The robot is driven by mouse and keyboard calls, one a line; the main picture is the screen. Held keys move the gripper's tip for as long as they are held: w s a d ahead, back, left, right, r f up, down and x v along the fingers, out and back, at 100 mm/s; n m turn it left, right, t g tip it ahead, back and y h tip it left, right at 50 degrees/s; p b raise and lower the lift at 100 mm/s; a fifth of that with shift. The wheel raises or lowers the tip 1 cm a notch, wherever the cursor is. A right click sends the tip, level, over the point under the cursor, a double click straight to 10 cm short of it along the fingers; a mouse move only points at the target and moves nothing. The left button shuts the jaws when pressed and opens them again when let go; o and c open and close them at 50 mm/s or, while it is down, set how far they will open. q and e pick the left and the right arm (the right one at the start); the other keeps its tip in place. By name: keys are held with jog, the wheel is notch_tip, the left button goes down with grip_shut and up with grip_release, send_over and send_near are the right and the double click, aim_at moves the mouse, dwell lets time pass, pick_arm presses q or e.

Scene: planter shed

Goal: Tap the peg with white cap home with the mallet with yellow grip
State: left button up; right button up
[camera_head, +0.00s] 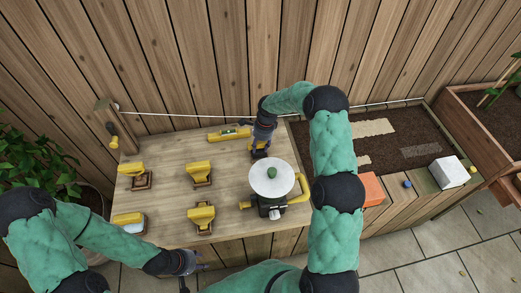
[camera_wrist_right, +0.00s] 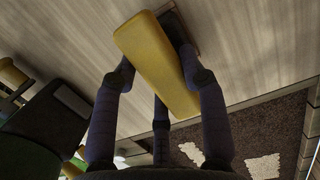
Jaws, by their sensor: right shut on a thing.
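My right gripper (camera_head: 262,141) is shut on a yellow-handled tool (camera_head: 258,153) at the back of the bench. In the right wrist view, the fingers straddle its thick yellow handle (camera_wrist_right: 155,65), above a dark base. I cannot tell whether it is the mallet. Similar yellow-handled tools stand further left on the bench, one at the middle (camera_head: 200,172) and one at the front (camera_head: 202,216). My left gripper (camera_head: 193,273) is empty with its fingers apart, in front of the bench. I cannot make out a peg with a white cap with certainty.
A round white-topped device with a green knob (camera_head: 272,173) stands mid-bench, close to my right arm. A yellow level (camera_head: 229,133) lies at the back. A wooden post (camera_head: 107,108) holds a white string. An orange block (camera_head: 371,188), blue knob (camera_head: 407,184) and white block (camera_head: 448,172) sit right.

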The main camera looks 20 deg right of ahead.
jog(key=shift+a+f, duration=0.1)
jog(key=shift+a, duration=0.05)
jog(key=shift+w+r+p, duration=0.2)
jog(key=shift+r+p, duration=0.4)
jog(key=shift+r, duration=0.05)
jog(key=shift+r+p, duration=0.65)
jog(key=shift+r, duration=0.55)
jog(key=shift+s, duration=0.15)
